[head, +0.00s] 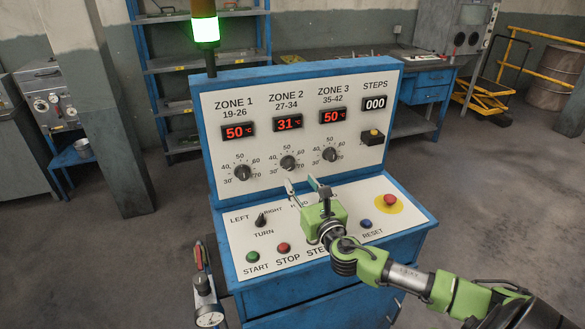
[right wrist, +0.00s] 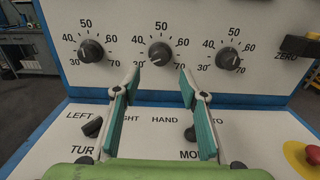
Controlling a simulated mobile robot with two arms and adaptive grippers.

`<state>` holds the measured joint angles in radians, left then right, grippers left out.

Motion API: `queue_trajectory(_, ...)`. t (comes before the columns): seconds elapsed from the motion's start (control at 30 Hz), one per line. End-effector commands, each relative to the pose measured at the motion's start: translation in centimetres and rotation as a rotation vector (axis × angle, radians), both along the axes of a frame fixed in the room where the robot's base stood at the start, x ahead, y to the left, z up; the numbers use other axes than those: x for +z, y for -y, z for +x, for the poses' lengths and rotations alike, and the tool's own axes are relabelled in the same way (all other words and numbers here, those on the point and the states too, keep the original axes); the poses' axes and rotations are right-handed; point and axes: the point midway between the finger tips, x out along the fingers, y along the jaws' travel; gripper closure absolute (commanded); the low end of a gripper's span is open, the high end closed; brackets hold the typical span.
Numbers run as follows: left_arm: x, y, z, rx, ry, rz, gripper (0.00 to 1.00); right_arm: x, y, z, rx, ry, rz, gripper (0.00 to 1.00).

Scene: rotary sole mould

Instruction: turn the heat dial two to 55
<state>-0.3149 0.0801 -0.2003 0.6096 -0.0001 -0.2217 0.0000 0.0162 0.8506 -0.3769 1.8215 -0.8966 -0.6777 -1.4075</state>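Heat dial two (head: 288,163) is the black middle knob under the ZONE 2 27-34 label on the upright panel. Its scale runs from 30 to 70, and its red display (head: 287,123) reads 31 °C. In the right wrist view, dial two (right wrist: 160,54) sits straight ahead, just beyond the fingertips, with its pale mark toward the lower left. My right gripper (head: 301,184) is open and empty, in front of and below dial two, apart from it. It also shows in the right wrist view (right wrist: 160,76). My left gripper is not in view.
Dial one (head: 243,172) and dial three (head: 330,154) flank dial two; both displays read 50. Below are the turn switch (head: 261,220), start (head: 252,257) and stop (head: 284,248) buttons, and a red emergency button (head: 390,199) at right. The signal lamp (head: 205,29) glows green.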

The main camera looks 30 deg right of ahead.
Motion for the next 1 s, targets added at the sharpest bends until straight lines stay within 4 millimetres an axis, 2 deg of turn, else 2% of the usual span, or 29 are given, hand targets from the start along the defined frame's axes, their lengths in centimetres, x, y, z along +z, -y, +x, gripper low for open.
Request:
queue_trajectory(0.03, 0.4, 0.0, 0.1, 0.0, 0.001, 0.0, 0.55, 0.4, 0.4, 1.1, -0.004, 0.003, 0.001, 0.61)
queue_trajectory(0.2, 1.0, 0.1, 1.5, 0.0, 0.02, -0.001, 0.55, 0.3, 1.0, 4.0, -0.003, 0.003, 0.0, 0.61)
queue_trajectory(0.4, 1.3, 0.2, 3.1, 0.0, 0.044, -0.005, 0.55, 0.1, 1.5, 6.3, -0.001, 0.0, 0.0, 0.61)
queue_trajectory(0.6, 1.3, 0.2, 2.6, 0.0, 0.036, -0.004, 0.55, 0.0, 1.7, 7.1, 0.0, 0.0, 0.0, 0.61)
queue_trajectory(0.83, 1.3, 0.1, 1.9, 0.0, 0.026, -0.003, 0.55, 0.0, 1.7, 7.2, 0.0, 0.0, -0.001, 0.61)
queue_trajectory(0.87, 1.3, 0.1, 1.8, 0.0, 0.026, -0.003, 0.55, 0.0, 1.7, 7.2, 0.0, 0.0, -0.001, 0.64)
queue_trajectory(1.0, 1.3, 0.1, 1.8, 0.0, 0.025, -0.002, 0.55, 0.0, 1.7, 7.1, 0.0, 0.0, -0.001, 0.99)
